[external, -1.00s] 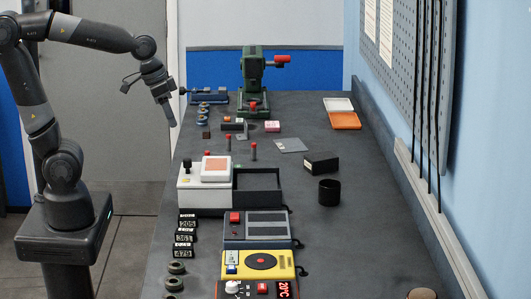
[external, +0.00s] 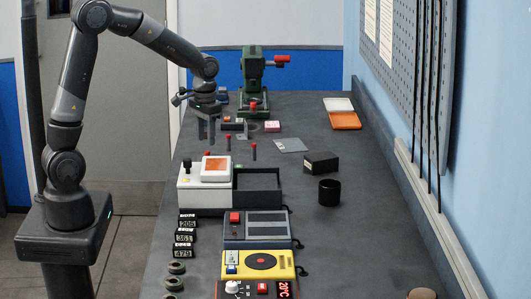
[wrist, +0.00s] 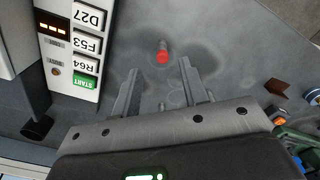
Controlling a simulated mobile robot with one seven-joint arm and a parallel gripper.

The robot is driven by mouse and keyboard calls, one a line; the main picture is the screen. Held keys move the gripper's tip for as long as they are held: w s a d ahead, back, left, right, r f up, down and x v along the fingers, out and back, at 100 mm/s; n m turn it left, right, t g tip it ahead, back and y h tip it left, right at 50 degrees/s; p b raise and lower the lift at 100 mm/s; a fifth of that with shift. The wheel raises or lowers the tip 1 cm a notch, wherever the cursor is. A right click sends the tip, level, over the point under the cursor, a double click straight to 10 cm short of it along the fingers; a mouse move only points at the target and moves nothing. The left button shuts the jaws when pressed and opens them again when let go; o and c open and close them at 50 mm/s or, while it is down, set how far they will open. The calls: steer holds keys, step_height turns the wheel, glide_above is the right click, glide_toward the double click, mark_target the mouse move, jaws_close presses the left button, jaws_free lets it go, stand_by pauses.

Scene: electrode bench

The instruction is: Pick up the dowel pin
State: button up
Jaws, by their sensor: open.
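Several thin upright pins with red tops stand on the dark bench, one at the left (external: 207,154), one in the middle (external: 228,141) and one at the right (external: 254,150). I cannot tell which is the dowel pin. In the wrist view one red-topped grey pin (wrist: 162,55) stands just beyond my fingertips, roughly in line with the gap between them. My gripper (external: 209,142) points down over the left side of the bench. Its fingers (wrist: 162,75) are apart, with nothing held between them.
A white box with a joystick (external: 187,196) stands in front of the pins; a labelled white panel (wrist: 82,45) is close at left in the wrist view. A green press (external: 252,72) stands behind. A grey card (external: 290,145) and black block (external: 321,162) lie right.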

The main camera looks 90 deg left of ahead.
steer(key=f, duration=0.8)
steer(key=shift+w+a, duration=0.1)
steer(key=shift+a, duration=0.1)
jaws_close()
